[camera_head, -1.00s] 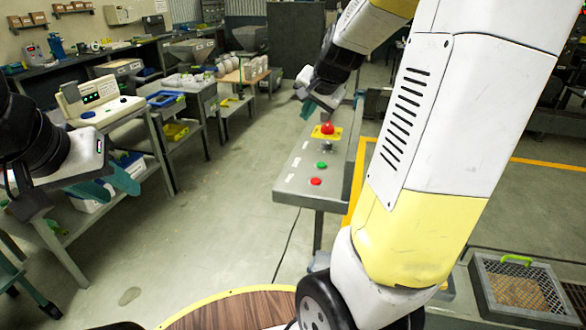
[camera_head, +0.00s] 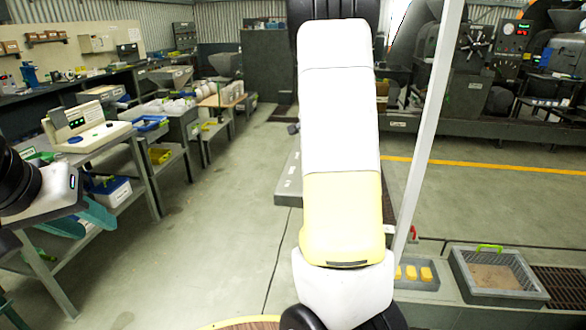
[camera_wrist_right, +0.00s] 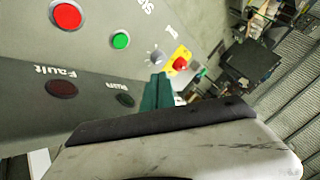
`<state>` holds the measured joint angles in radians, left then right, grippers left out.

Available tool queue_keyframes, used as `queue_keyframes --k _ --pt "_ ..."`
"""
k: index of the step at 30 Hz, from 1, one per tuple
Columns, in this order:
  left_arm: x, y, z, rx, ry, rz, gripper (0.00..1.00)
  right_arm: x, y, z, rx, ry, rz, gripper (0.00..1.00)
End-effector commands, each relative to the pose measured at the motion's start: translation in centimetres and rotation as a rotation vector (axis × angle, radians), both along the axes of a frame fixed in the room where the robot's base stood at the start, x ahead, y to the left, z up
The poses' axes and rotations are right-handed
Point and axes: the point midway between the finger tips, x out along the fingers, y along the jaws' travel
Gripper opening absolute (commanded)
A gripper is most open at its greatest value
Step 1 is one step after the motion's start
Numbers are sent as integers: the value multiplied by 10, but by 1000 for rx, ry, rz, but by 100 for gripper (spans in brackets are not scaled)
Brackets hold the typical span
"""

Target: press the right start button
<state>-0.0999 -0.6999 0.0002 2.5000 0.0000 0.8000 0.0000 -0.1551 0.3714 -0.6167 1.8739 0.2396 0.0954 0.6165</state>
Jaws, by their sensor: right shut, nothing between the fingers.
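In the right wrist view a grey control panel (camera_wrist_right: 92,30) carries a red button (camera_wrist_right: 67,15), a green button (camera_wrist_right: 121,41), a small grey knob (camera_wrist_right: 156,57) and a red mushroom button (camera_wrist_right: 180,64) on a yellow plate. My right gripper (camera_wrist_right: 157,92) has its teal fingers shut and empty, below the knob in the picture and apart from the green button. In the head view my right arm hides the buttons and right gripper; only a grey end of the panel (camera_head: 288,186) shows. My left gripper (camera_head: 80,222) is open and empty at the left edge.
Dark "Fault" (camera_wrist_right: 61,88) and "Run" (camera_wrist_right: 125,99) lamps sit on the panel's front face. A white control box (camera_head: 85,128) stands on the left bench. A mesh-sided tray (camera_head: 497,277) is at lower right. The floor between bench and panel is clear.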

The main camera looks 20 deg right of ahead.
Motion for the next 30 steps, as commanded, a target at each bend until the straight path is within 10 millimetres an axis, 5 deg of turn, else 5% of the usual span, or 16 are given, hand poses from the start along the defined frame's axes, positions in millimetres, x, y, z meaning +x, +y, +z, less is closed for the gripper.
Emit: queue_keyframes --k 18,30 --pt "0 0 0 0 0 0 36 -1 -1 -72 1 3 -1 0" --pt "0 0 0 0 0 0 36 0 0 -88 0 1 1 0"
